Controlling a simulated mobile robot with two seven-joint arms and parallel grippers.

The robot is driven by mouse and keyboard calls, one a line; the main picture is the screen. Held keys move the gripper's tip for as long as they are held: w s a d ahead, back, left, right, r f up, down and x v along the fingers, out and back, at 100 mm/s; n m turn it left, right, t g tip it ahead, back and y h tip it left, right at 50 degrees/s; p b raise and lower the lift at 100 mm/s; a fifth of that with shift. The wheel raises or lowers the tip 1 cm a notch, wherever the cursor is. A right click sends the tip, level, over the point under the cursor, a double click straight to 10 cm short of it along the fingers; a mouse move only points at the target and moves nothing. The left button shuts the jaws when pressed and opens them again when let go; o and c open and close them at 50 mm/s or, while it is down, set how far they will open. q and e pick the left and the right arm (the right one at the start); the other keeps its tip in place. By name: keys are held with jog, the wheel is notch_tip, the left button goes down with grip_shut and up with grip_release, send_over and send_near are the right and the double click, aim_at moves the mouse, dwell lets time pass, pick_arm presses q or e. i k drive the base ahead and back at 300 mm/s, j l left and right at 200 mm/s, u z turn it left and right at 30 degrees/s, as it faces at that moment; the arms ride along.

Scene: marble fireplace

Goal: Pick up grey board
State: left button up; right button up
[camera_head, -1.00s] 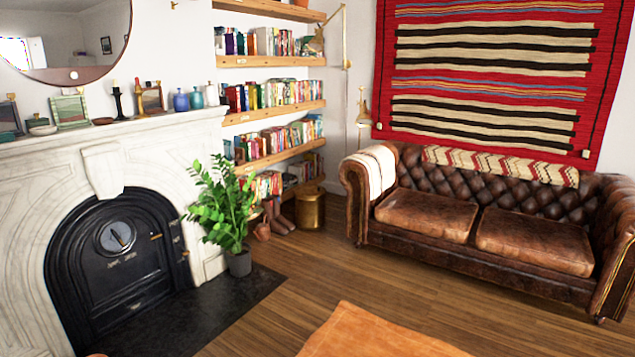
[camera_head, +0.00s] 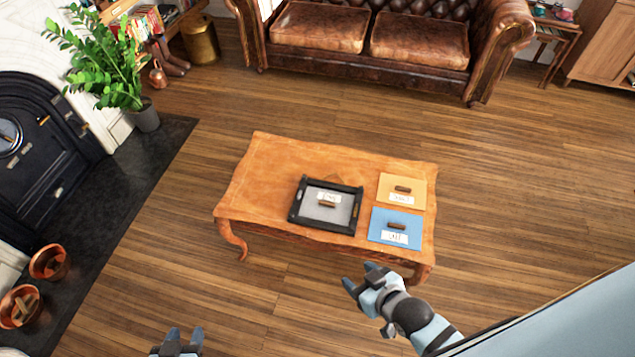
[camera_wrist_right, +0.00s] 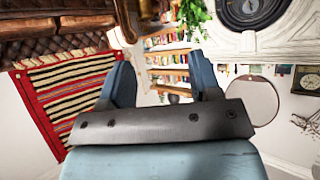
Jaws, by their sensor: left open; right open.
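The grey board (camera_head: 315,211) lies inside a black-rimmed tray (camera_head: 325,226) on the wooden coffee table (camera_head: 270,165). It has a brown handle and a white label. My right gripper (camera_head: 358,275) is open and empty, in front of the table's near edge and apart from the board. Its two blue fingers also show in the right wrist view (camera_wrist_right: 162,76), with nothing between them. My left gripper (camera_head: 184,334) is open at the bottom edge, left of and well apart from the table; only its end shows.
A yellow board (camera_head: 415,187) and a blue board (camera_head: 380,222), each with a brown handle and label, lie right of the tray. Behind the table stands a leather sofa (camera_head: 318,27). Copper pots (camera_head: 48,262) sit by the fireplace at left. Open floor surrounds the table.

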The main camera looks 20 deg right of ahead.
aim_at(319, 204)
jog(key=i+j+z, duration=0.25)
jog(key=i+j, duration=0.15)
jog(key=j, duration=0.2)
jog(key=i+j+z, duration=0.15)
jog(key=j, duration=0.15)
jog(key=i+j+z, duration=0.25)
jog(key=j, duration=0.45)
jog(key=i+l, duration=0.05)
